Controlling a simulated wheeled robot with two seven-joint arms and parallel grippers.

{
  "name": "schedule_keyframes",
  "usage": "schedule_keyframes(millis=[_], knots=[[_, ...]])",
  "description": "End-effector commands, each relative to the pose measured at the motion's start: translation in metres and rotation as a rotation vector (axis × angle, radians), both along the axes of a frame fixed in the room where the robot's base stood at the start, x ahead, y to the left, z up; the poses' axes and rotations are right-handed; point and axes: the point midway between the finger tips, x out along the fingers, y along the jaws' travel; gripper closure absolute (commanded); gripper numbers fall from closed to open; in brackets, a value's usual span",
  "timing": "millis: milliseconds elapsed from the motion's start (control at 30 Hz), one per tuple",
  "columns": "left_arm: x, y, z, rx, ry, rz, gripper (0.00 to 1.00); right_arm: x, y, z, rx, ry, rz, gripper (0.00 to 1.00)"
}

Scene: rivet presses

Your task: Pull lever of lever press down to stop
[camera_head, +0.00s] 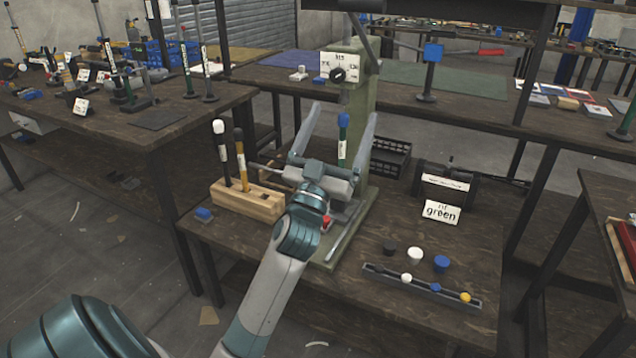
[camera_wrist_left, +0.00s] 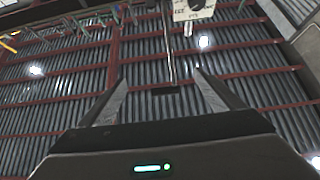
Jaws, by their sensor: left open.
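The lever press has a pale green column (camera_head: 358,110) on the near table, with a white dial plate (camera_head: 340,68) near its top. A thin dark lever (camera_head: 361,38) rises from the pivot beside the dial and leans up to the left; its upper end is out of frame. My left gripper (camera_head: 345,112) stands in front of the column, fingers upward, open, below the dial and lever. The wrist view looks up at the ceiling; the dial plate (camera_wrist_left: 193,10) shows at its top, and a thin rod beyond the fingers cannot be surely identified. My right gripper is not in view.
A wooden block (camera_head: 246,200) with upright handled tools stands left of the press. A "green" card (camera_head: 441,211), a black cylinder device and a parts tray (camera_head: 425,288) lie right.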

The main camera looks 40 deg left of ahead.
Motion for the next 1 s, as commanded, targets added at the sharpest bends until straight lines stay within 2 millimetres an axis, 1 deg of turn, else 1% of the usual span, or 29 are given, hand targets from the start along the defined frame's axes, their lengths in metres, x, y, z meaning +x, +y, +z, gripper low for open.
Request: schedule_keyframes(millis=[33,433,600,800,1000], knots=[[-0.007,-0.002,-0.009,-0.003,0.003,0.000,0.13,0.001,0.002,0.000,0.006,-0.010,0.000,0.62],[-0.068,-0.017,-0.059,-0.004,0.005,0.000,0.13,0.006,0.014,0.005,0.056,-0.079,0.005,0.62],[-0.089,-0.022,-0.076,-0.004,0.005,0.000,0.13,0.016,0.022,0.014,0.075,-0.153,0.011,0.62],[-0.103,-0.025,-0.087,-0.003,0.004,0.000,0.13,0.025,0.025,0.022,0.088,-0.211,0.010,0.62],[-0.106,-0.026,-0.088,-0.002,0.004,-0.001,0.13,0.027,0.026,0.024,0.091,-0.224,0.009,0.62]])
